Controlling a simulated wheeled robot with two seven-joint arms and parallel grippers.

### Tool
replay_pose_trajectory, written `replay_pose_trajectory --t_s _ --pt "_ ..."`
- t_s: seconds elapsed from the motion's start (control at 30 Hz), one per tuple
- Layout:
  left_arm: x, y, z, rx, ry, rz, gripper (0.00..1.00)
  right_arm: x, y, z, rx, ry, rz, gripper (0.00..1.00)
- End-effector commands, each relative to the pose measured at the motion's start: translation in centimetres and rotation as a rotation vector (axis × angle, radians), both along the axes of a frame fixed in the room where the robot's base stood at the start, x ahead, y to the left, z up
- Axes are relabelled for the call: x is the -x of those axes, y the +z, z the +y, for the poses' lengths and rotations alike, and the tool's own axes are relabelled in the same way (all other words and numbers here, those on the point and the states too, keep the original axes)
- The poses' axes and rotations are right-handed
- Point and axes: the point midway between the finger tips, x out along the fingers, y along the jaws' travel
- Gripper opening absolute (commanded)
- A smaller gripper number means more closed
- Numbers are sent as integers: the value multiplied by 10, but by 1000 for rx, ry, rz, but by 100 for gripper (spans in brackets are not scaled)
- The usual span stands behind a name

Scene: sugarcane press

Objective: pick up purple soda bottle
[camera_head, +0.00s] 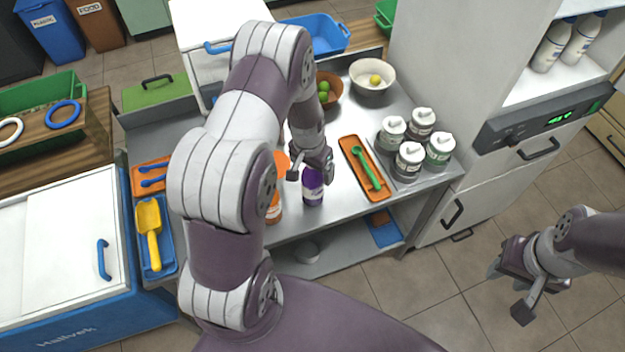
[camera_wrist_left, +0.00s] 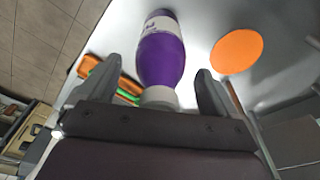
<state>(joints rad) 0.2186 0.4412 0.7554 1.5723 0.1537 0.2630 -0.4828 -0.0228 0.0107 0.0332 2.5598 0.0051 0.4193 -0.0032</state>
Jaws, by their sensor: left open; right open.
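The purple soda bottle (camera_head: 313,186) stands upright on the metal counter near its front edge. In the head view my left gripper (camera_head: 310,172) is right at the top of the bottle, partly covering it. In the left wrist view the purple bottle (camera_wrist_left: 161,55) has a white label and a pale cap end, and this cap end lies between the two open fingers of my left gripper (camera_wrist_left: 165,90). I cannot tell whether the fingers touch it. My right gripper (camera_head: 515,285) is open and empty, over the floor at the right.
An orange bottle (camera_head: 273,210) stands just left of the purple one. An orange tray (camera_head: 352,152) with a green spoon (camera_head: 366,168) lies to its right. Several lidded jars (camera_head: 409,160) stand farther right. Bowls (camera_head: 372,88) are behind.

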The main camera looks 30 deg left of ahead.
Motion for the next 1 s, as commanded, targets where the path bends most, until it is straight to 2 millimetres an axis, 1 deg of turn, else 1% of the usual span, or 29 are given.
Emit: replay_pose_trajectory --t_s 0.07,0.23,0.27,0.3,0.37,0.4,0.47,0.5,0.53,0.83,0.97,1.0 --pt "-1 -4 0 -1 0 -1 92 0 1 0 0 0 1 40" --pt "-1 -4 0 -1 0 -2 92 0 0 0 0 0 1 40" --pt "-1 -4 0 -1 0 -2 82 0 0 0 0 0 1 40" --pt "-1 -4 0 -1 0 -2 69 0 0 0 0 0 1 40" --pt "-1 -4 0 -1 0 -1 50 0 0 0 0 0 1 40" --pt "-1 -4 0 -1 0 -1 37 0 0 0 0 0 1 40" --pt "-1 -4 0 -1 0 -1 17 0 0 0 0 0 1 40" --pt "-1 -4 0 -1 0 -1 4 0 0 0 0 0 1 40" --pt "-1 -4 0 0 0 -1 0 0 0 0 0 0 1 40" --pt "-1 -1 0 -1 0 -3 0 0 -1 0 0 0 1 40" --pt "-2 10 0 -1 0 -6 0 0 -6 0 0 0 1 40" --pt "-2 16 0 -1 0 -6 0 0 -8 0 0 0 1 40"
